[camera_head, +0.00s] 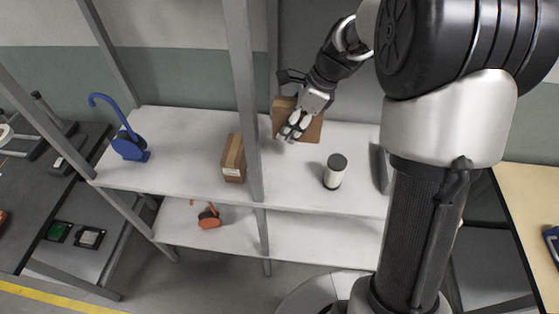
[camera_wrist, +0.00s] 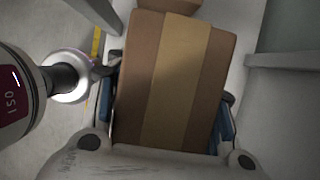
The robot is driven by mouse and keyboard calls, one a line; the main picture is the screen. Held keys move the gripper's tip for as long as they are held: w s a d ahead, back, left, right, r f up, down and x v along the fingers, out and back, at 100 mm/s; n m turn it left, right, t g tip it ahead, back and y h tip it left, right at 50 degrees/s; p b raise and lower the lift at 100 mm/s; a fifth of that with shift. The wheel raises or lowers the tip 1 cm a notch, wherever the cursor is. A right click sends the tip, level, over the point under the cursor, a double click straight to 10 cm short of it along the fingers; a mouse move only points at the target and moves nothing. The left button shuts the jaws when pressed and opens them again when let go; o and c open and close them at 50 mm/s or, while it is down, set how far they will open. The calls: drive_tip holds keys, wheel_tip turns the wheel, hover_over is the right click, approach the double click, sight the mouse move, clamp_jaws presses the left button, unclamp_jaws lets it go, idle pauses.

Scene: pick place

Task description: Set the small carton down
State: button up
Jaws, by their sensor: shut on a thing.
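A small brown carton with a lighter tape band (camera_wrist: 175,80) fills the middle of the wrist view, between the two fingers of my gripper (camera_wrist: 172,110). In the head view the held carton (camera_head: 311,131) is partly hidden behind my gripper (camera_head: 290,108), over the upper white shelf (camera_head: 190,178). My gripper is shut on this carton. I cannot tell whether the carton's underside touches the shelf.
Another brown carton (camera_head: 233,158) stands left of the shelf's upright post (camera_head: 243,90). A white canister with a dark lid (camera_head: 335,172) stands right of the held carton. A blue curved tool (camera_head: 128,147) is at the shelf's left. An orange item (camera_head: 209,216) lies on the lower shelf.

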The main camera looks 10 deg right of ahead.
sight(284, 173)
wheel_tip(284, 173, down, 19)
drive_tip(key=b, duration=0.5)
drive_tip(key=shift+r+b, duration=0.15)
drive_tip(key=shift+b, duration=0.25)
drive_tip(key=shift+r, duration=0.1)
drive_tip(key=o, duration=1.2)
